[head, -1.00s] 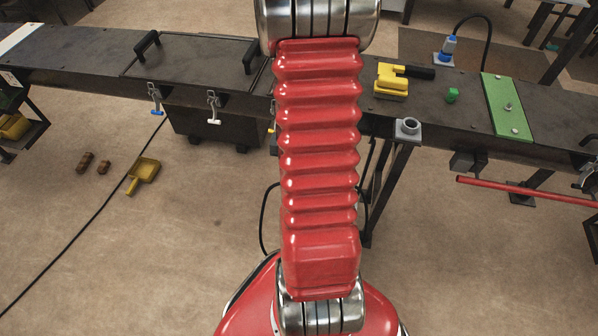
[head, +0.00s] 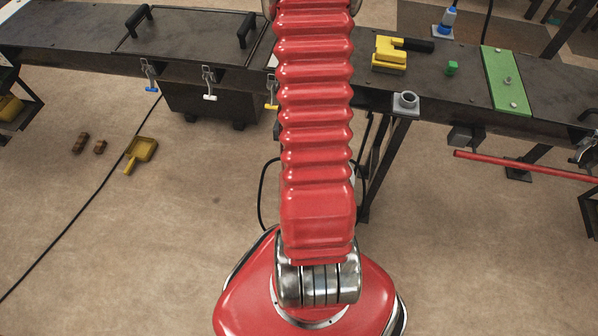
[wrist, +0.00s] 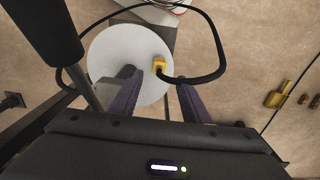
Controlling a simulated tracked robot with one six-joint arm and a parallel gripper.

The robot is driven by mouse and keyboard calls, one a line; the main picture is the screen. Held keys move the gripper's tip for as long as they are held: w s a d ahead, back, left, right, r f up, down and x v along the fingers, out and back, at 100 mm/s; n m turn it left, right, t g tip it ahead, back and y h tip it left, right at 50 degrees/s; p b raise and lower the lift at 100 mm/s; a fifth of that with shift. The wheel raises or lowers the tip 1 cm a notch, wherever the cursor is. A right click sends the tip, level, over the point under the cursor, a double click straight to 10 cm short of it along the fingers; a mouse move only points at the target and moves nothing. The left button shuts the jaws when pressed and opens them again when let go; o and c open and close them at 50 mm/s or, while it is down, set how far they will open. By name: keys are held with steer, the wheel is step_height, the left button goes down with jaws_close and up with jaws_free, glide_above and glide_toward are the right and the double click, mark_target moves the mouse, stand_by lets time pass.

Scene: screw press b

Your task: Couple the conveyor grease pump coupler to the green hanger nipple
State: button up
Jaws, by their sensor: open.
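In the wrist view my gripper (wrist: 158,84) is open, its two purple fingers apart. Between and beyond the fingertips is a small yellow block (wrist: 159,63) on the end of a black hose (wrist: 218,62); it looks like the pump coupler. It shows over a round pale lid (wrist: 112,48), which may be the grease pump's top. I cannot tell whether a finger touches it; nothing is clearly held. My gripper is outside the head view. No green nipple is clear: the head view shows only a small green block (head: 452,67) and a green plate (head: 505,80) with bolts on the conveyor.
The dark conveyor (head: 190,38) crosses the head view. A red bar (head: 520,166) juts out at right. A yellow dustpan (head: 141,152) and a black cable lie on the floor.

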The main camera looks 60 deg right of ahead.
steer(key=shift+f, duration=5.35)
steer(key=shift+c, duration=0.5)
jaws_close()
